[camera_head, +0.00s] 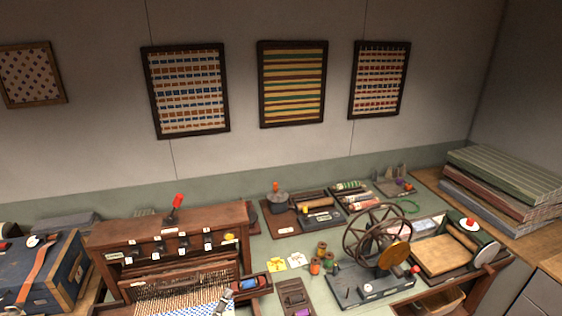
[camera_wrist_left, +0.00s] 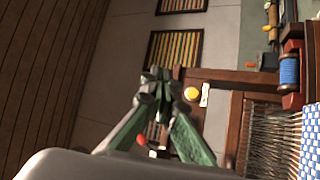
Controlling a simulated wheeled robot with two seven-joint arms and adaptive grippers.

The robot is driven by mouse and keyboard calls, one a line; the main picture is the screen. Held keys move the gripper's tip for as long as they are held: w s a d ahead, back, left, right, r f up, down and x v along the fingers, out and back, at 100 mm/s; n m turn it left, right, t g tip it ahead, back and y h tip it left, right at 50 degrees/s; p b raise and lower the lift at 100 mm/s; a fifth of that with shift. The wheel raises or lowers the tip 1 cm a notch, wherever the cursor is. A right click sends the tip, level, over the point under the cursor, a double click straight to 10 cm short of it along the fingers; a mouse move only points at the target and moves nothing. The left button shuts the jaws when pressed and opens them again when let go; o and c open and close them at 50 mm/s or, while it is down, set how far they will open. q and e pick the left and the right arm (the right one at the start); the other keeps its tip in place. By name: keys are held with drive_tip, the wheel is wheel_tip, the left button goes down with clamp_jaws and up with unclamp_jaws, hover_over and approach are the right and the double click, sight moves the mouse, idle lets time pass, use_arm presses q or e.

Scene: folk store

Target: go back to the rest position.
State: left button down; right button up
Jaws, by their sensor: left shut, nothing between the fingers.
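My left gripper (camera_head: 226,299) shows only in small part at the bottom edge of the head view, in front of the wooden loom (camera_head: 180,222). In the left wrist view my left gripper (camera_wrist_left: 155,78) has its green and grey fingers together, shut and empty. My right gripper is not in view.
The loom holds blue-white cloth (camera_head: 180,303) and a blue spool (camera_head: 249,284). A spoked wheel device (camera_head: 377,235), thread spools (camera_head: 315,266) and trays (camera_head: 287,226) crowd the green table right of it. A blue chest (camera_head: 58,272) stands left. Framed textiles (camera_head: 186,90) hang behind.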

use_arm(q)
drive_tip(key=s+a+f+m+g+y, duration=0.2)
drive_tip(key=s+f+m+g, duration=0.15)
drive_tip(key=f, duration=0.45)
drive_tip(key=s+a+f+m+g+y, duration=0.2)
drive_tip(key=s+f+m+g, duration=0.15)
drive_tip(key=f, duration=0.45)
drive_tip(key=s+a+f+m+g+y, duration=0.1)
drive_tip(key=s+a+f+g+y, duration=0.15)
drive_tip(key=s+a+f, duration=0.4)
drive_tip(key=s+a+f+g+y, duration=0.15)
drive_tip(key=s+a+g, duration=0.25)
drive_tip(key=s, duration=0.6)
drive_tip(key=s+a+f+m+g+y, duration=0.1)
drive_tip(key=s+a+f+g+y, duration=0.3)
drive_tip(key=s, duration=0.4)
wheel_tip(320, 180, down, 32)
drive_tip(key=s+h+b, duration=0.1)
drive_tip(key=h+b, duration=0.1)
drive_tip(key=b, duration=0.2)
drive_tip(key=s+d+f+m+g+b, duration=0.1)
drive_tip(key=s+f+g+b, duration=0.1)
drive_tip(key=s+f, duration=1.8)
drive_tip(key=shift+f+b, duration=0.5)
drive_tip(key=shift+f, duration=0.1)
